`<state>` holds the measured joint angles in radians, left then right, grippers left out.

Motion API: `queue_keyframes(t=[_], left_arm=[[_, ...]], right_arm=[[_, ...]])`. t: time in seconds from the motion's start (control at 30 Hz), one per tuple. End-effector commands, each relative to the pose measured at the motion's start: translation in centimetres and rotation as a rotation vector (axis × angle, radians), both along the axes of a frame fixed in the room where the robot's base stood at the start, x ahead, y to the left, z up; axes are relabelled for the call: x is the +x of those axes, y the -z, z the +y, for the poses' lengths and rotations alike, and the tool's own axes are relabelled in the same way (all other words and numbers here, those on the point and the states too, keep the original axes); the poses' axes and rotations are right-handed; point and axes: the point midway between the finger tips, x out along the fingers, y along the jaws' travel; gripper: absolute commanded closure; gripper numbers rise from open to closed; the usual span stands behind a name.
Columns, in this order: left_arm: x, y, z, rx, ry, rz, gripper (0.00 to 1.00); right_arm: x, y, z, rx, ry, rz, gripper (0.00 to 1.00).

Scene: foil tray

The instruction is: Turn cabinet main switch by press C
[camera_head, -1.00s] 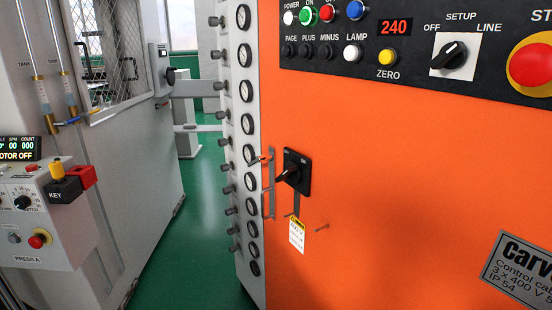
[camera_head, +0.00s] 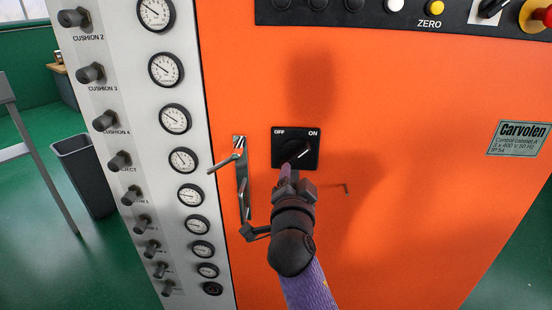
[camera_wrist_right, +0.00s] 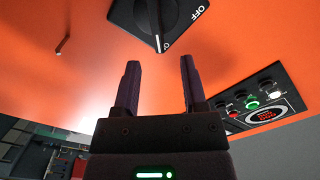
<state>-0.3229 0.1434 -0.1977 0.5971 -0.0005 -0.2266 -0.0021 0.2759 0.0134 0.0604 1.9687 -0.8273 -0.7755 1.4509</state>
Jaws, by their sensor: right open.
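The cabinet main switch (camera_head: 296,148) is a black square plate with OFF and ON labels and a dark knob, on the orange cabinet front. A white line on the knob shows near the ON side; the exact setting is hard to read. In the right wrist view the switch (camera_wrist_right: 155,18) is at the top, partly cut off, with OFF at its right. My right gripper (camera_head: 292,176) is just below the switch in the head view and hides its lower part. In the wrist view its fingers (camera_wrist_right: 160,66) are apart with nothing between them. My left gripper is out of view.
A metal bracket with rods (camera_head: 241,180) sticks out left of the switch, close to my right wrist. A small hook (camera_head: 347,188) is at the right. Gauges (camera_head: 175,119) and knobs line the grey panel at left.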

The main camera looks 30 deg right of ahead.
Motion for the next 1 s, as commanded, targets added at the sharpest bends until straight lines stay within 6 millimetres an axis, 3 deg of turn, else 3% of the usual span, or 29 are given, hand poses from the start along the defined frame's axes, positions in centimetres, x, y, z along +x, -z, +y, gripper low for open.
queue_keyframes(t=[0.2, 0.4, 0.77, 1.0], left_arm=[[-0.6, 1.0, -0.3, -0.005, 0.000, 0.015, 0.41], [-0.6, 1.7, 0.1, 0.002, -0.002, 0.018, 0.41], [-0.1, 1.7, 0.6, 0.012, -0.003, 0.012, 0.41], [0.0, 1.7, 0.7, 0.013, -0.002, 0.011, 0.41]], right_arm=[[4.2, 0.3, -3.0, -0.005, 0.002, 0.005, 0.46], [6.9, 0.3, -4.7, -0.004, -0.001, 0.005, 0.46], [7.6, 0.1, -5.2, -0.002, -0.001, 0.006, 0.46], [7.5, 0.1, -5.2, -0.002, -0.001, 0.006, 0.96]])
